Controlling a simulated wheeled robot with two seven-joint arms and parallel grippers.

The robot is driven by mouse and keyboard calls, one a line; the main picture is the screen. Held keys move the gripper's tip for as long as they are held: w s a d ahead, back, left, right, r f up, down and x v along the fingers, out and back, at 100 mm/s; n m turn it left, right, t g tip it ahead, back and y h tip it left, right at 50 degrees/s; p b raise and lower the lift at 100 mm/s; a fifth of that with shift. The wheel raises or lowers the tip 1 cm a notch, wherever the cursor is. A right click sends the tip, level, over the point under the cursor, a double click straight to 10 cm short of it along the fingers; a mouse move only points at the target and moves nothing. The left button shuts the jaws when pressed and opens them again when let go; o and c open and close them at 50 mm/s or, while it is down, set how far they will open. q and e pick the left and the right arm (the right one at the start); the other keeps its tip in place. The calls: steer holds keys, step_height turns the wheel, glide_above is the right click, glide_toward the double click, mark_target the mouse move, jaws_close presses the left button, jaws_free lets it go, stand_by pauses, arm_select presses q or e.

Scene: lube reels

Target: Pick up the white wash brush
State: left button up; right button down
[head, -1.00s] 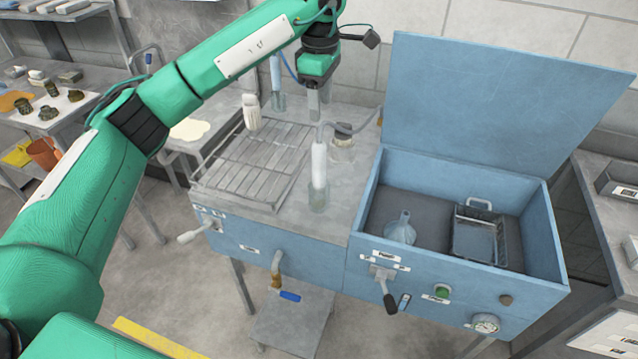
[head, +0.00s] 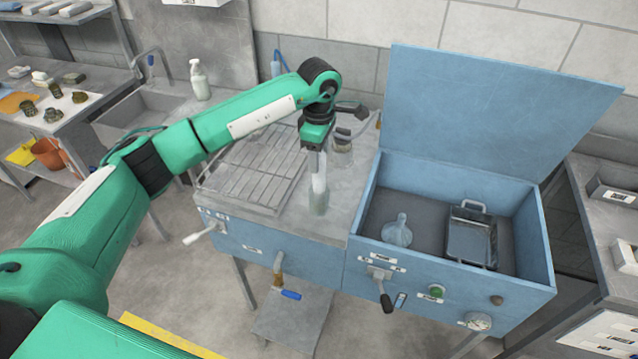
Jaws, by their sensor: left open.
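The white wash brush (head: 319,183) appears to be the white-handled piece upright in a clear jar (head: 318,205) on the metal top of the blue bench. My left gripper (head: 317,166) points down directly over it, open, with its fingers at the upper part of the white handle. The fingers overlap the handle in the picture, so I cannot tell whether they touch it. The brush's lower end is blurred by the jar. My right gripper is not in view.
A wire rack (head: 250,180) lies left of the jar. A dark-topped jar (head: 342,140) stands behind it. To the right is an open blue basin (head: 430,225) with a raised lid (head: 470,110), holding a funnel (head: 398,232) and a metal basket (head: 470,237).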

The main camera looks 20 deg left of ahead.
arm_select(q)
steer(key=shift+f, duration=0.75)
jaws_close()
steer(key=shift+r, duration=0.15)
step_height(320, 180, up, 20)
steer(key=b, duration=0.5)
